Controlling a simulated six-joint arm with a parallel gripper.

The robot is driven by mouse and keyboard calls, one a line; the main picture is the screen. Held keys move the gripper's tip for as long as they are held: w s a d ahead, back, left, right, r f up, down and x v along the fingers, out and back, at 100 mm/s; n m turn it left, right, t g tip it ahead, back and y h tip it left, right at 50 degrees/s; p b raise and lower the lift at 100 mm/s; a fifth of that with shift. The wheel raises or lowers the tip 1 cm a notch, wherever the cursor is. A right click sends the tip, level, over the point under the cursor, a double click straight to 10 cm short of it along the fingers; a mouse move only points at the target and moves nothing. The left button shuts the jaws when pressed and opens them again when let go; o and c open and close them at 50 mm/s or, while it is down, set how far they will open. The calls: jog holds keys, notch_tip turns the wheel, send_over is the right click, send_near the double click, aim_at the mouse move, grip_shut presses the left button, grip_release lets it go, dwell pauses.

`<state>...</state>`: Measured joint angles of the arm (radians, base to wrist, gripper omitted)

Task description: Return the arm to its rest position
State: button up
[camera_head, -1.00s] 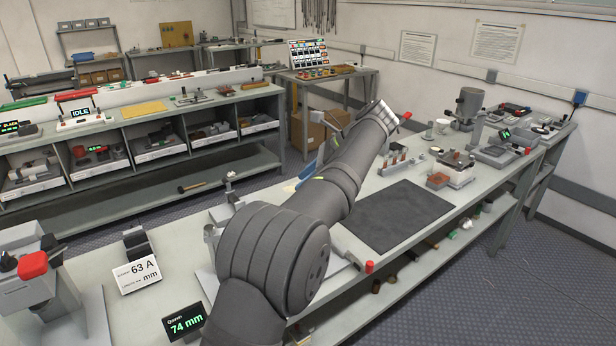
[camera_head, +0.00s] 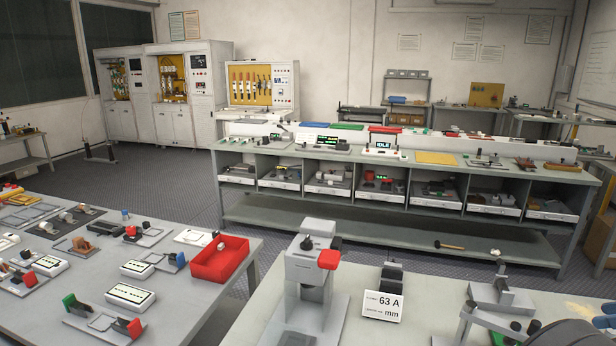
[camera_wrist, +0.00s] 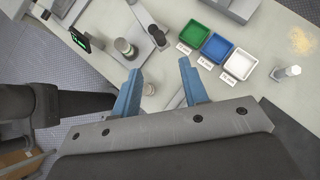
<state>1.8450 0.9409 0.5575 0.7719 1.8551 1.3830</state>
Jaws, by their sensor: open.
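My gripper (camera_wrist: 160,67) shows in the wrist view with its two blue fingers spread apart and nothing between them. It points down over a pale bench top (camera_wrist: 205,22).
In the wrist view, green (camera_wrist: 195,36), blue (camera_wrist: 217,48) and white (camera_wrist: 239,65) trays stand beyond the fingers, near a cylinder on a plate (camera_wrist: 124,46).

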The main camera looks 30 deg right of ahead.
jog(key=x, duration=1.5)
jog(key=shift+w+a+f, duration=0.1)
jog(key=shift+w+f, duration=0.05)
jog(key=shift+f, duration=0.05)
jog(key=a+v, duration=0.1)
jog(key=v, duration=1.7)
jog(key=x, duration=1.8)
jog(key=shift+d, duration=0.4)
jog(key=shift+s+a, duration=0.2)
jog(key=shift+a, duration=0.05)
jog(key=shift+s+a+m+h, duration=0.15)
jog(key=shift+a+m+h, duration=0.35)
jog(key=shift+m, duration=0.2)
